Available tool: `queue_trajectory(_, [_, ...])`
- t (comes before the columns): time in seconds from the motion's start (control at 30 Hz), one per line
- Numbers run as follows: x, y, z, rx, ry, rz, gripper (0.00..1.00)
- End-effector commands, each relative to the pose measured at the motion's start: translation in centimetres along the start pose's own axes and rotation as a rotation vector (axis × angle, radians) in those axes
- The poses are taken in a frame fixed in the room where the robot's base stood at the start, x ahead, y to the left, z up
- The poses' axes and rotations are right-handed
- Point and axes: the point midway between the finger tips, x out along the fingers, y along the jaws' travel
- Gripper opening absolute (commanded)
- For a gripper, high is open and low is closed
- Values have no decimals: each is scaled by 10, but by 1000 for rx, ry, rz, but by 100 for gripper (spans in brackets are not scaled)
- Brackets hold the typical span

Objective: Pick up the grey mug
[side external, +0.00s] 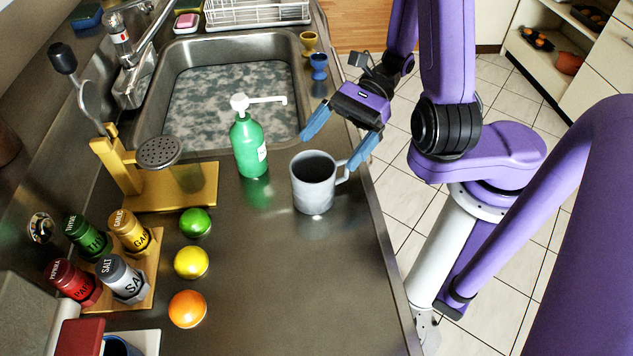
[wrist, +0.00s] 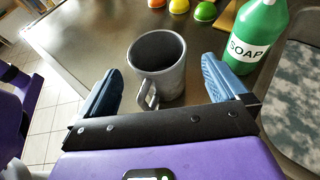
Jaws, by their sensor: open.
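The grey mug (side external: 313,184) stands upright on the steel counter, with its handle toward the right in the side view. In the wrist view the mug (wrist: 160,65) lies ahead of and between my fingers, its handle pointing at the gripper. My gripper (side external: 338,145) is open and empty. It is beside the mug on the handle side and behind it in the side view. One blue fingertip appears close to the handle there; I cannot tell whether it touches.
A green soap bottle (side external: 250,147) stands near the mug, its pump spout reaching right. Behind are the sink (side external: 290,45) and small egg cups (side external: 319,66). Lime (side external: 195,222), lemon (side external: 191,262) and orange (side external: 187,309) lie left. The counter in front of the mug is clear.

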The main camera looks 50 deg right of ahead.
Motion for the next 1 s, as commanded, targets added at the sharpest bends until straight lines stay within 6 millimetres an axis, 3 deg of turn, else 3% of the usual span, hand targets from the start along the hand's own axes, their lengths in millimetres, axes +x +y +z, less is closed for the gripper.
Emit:
queue_trajectory(0.33, [38, 4, -1, 0, -2, 4, 100])
queue_trajectory(0.7, [44, 4, -2, 1, 0, 0, 100])
queue_trajectory(0.87, [44, 4, -2, 0, 0, 1, 48])
queue_trajectory(0.9, [44, 4, -2, 0, 0, 1, 42])
queue_trajectory(1.0, [44, 4, -1, 0, -2, 1, 42])
